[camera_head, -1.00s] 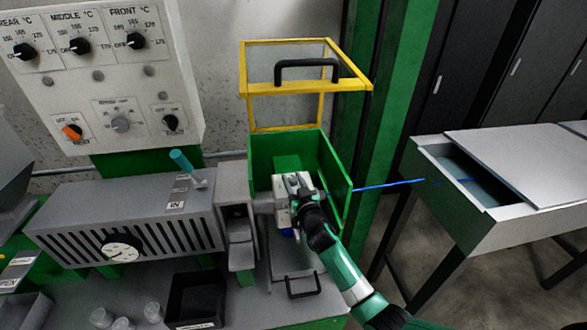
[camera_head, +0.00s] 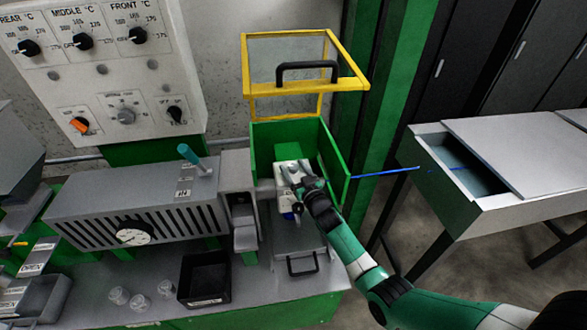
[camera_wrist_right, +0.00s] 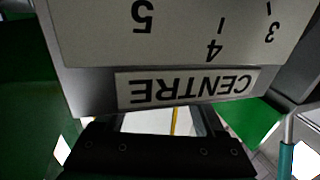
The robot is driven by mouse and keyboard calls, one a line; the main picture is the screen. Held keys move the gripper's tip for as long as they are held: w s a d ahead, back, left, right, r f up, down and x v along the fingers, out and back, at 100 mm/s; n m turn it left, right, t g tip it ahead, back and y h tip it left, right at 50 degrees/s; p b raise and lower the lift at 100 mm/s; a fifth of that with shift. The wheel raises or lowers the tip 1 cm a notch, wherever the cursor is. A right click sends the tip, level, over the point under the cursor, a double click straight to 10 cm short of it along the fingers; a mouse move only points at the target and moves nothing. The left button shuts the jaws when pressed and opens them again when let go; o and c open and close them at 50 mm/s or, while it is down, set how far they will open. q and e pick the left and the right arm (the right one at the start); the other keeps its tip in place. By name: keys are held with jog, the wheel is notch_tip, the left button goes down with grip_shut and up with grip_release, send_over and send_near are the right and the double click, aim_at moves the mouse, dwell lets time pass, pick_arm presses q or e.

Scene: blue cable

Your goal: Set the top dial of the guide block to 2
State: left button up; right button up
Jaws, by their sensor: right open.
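The guide block (camera_head: 283,181) is a pale block inside the open green housing. In the right wrist view its face (camera_wrist_right: 90,35) fills the top, with upside-down numerals 5, 4 and 3, tick marks and a CENTRE label (camera_wrist_right: 190,88). The dial's knob and pointer cannot be made out; my gripper covers part of the block. My right gripper (camera_head: 297,178) is open over the block; I cannot tell if it touches. Its dark body crosses the bottom of the wrist view. My left gripper is not in view.
The yellow-framed guard (camera_head: 350,84) is raised behind the housing (camera_head: 336,165). A blue cable (camera_head: 385,173) runs right to the grey trough (camera_head: 500,201). A grey slotted barrel (camera_head: 135,205) and black bin (camera_head: 205,299) lie left. A teal-handled lever (camera_head: 188,154) stands on the barrel.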

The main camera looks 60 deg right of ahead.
aim_at(296, 171)
jog(key=p+v, duration=0.2)
jog(key=v, duration=0.2)
jog(key=shift+s+a+r, duration=0.15)
jog(key=shift+s+a, duration=0.1)
jog(key=p+v, duration=0.1)
jog(key=v, duration=0.6)
